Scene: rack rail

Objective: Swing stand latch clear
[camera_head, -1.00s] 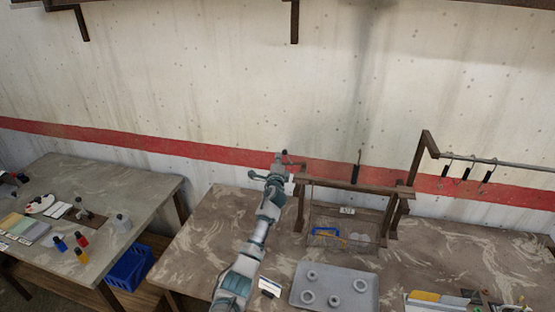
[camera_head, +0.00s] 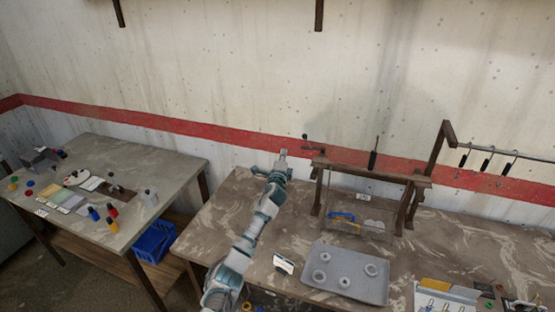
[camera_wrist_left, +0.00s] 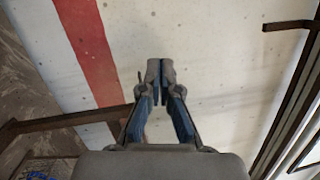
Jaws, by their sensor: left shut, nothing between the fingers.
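The wooden stand (camera_head: 372,173) stands on the right workbench near the wall, with a top beam on two legs. A thin dark latch arm (camera_head: 313,147) with a round knob sits at the left end of that beam. It angles up and left, clear above the beam's end. My left gripper (camera_head: 283,153) is shut and empty, just left of the latch and seemingly apart from it; the depth gap is hard to tell. In the left wrist view my closed fingertips (camera_wrist_left: 160,64) point at the wall, with a brown beam (camera_wrist_left: 72,121) lower left. My right gripper is not in view.
A wire basket (camera_head: 362,220) with a blue-handled item hangs under the beam. A grey tray (camera_head: 345,290) with rings lies in front. A hook rail (camera_head: 505,154) stands at right. The bench left of the stand is mostly clear.

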